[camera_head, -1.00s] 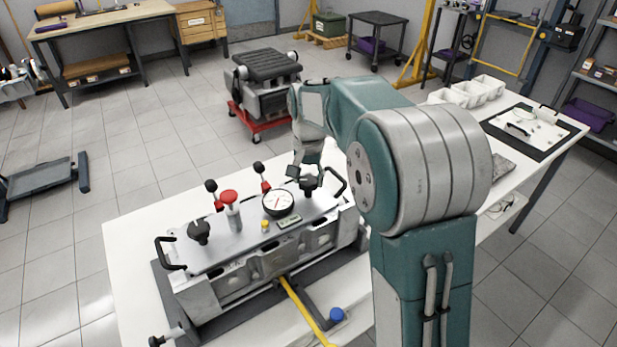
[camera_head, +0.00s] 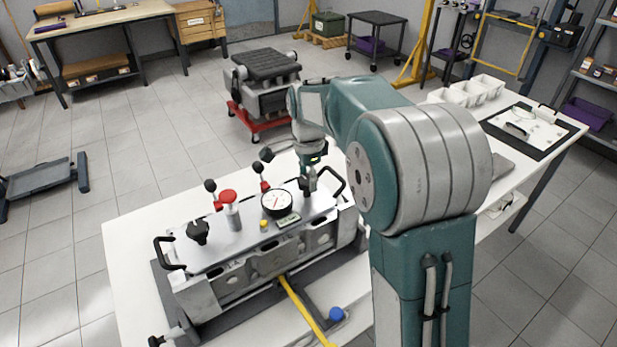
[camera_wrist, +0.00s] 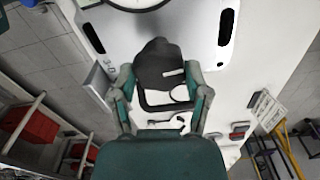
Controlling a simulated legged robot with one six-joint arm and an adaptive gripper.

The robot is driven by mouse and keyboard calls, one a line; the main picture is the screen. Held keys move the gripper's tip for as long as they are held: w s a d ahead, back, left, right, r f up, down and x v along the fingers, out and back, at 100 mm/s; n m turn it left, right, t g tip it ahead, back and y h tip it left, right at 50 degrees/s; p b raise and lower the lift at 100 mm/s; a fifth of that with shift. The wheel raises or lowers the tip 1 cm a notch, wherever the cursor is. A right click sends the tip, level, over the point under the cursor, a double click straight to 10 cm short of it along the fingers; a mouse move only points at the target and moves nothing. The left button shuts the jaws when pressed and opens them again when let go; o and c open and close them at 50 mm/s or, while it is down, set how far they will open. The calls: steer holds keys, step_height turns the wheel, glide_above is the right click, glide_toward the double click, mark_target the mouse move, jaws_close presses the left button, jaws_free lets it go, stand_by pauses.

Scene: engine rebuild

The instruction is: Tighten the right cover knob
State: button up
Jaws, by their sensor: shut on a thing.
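The right cover knob (camera_wrist: 158,62) is black and lobed, and shows between my fingers in the wrist view. My gripper (camera_wrist: 159,78) is shut on it, with one teal-backed finger on each side. In the head view my gripper (camera_head: 308,183) points down at the right end of the grey cover plate (camera_head: 210,248) and hides most of this knob. The left cover knob (camera_head: 198,231), black, stands on the plate's left end. Whether the right knob is fully seated cannot be seen.
A dial gauge (camera_head: 277,203), a red-topped cylinder (camera_head: 230,212) and black-ball levers (camera_head: 211,187) stand left of my gripper. A black handle (camera_head: 335,180) is close on its right, another (camera_head: 168,252) at the far left. A yellow bar (camera_head: 303,310) lies in front.

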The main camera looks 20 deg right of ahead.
mark_target(307, 179)
steer(key=shift+m, duration=0.6)
steer(key=o, duration=1.1)
steer(key=shift+a, duration=0.1)
steer(key=shift+o, duration=0.2)
step_height(307, 179, up, 12)
steer(key=shift+w, duration=0.1)
